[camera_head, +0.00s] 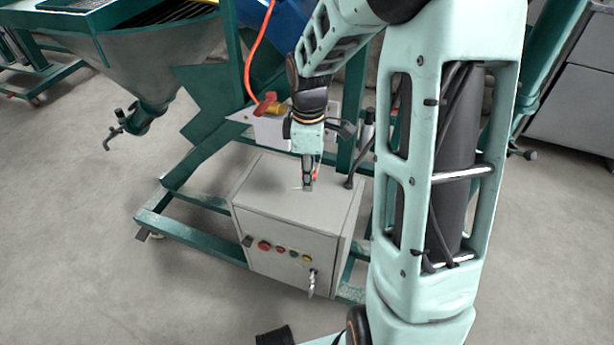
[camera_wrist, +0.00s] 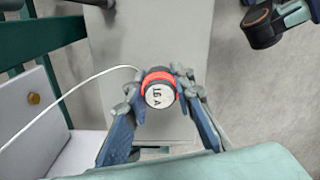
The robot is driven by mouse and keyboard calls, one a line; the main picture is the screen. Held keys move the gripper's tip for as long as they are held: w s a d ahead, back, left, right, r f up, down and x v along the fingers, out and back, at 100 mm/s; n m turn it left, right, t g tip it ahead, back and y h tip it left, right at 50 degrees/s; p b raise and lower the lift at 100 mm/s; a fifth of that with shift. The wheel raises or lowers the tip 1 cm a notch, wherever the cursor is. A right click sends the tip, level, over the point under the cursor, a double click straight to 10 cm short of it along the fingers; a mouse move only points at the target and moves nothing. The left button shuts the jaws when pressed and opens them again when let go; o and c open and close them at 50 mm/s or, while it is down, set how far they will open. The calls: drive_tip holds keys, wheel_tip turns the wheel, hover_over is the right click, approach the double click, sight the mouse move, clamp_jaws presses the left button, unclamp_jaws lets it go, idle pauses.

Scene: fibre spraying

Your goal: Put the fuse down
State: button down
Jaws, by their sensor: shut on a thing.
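My gripper (camera_wrist: 160,108) is shut on the fuse (camera_wrist: 158,94), with one finger on each side of it. The fuse is a short cylinder with an orange-red and dark body; its white end face bears black lettering and faces the wrist camera. In the head view my gripper (camera_head: 308,184) points down over the top of the grey control box (camera_head: 262,186), near its middle. The fuse is mostly hidden there. I cannot tell whether the fuse touches the box top. The pale top surface (camera_wrist: 165,42) shows behind the fuse in the wrist view.
A thin white wire (camera_wrist: 75,92) runs up to the fuse area. A white box with a brass knob (camera_wrist: 34,99) is at the left. Buttons (camera_head: 278,249) are on the control box front.

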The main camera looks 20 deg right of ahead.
drive_tip(key=s+r+p, duration=0.4)
drive_tip(key=s+r, duration=0.4)
drive_tip(key=s, duration=0.4)
drive_tip(key=w+a+r+m, duration=0.1)
drive_tip(key=w+r+m, duration=0.1)
drive_tip(key=w+m, duration=0.5)
drive_tip(key=w+a+r+m, duration=0.1)
drive_tip(key=w+r+m, duration=0.2)
drive_tip(key=w+m, duration=0.45)
wheel_tip(320, 180, up, 17)
drive_tip(key=s+p, duration=0.2)
drive_tip(key=p, duration=2.5)
drive_tip(key=shift+s+d+n, duration=0.15)
drive_tip(key=shift+d+n, duration=0.05)
drive_tip(key=shift+n, duration=0.15)
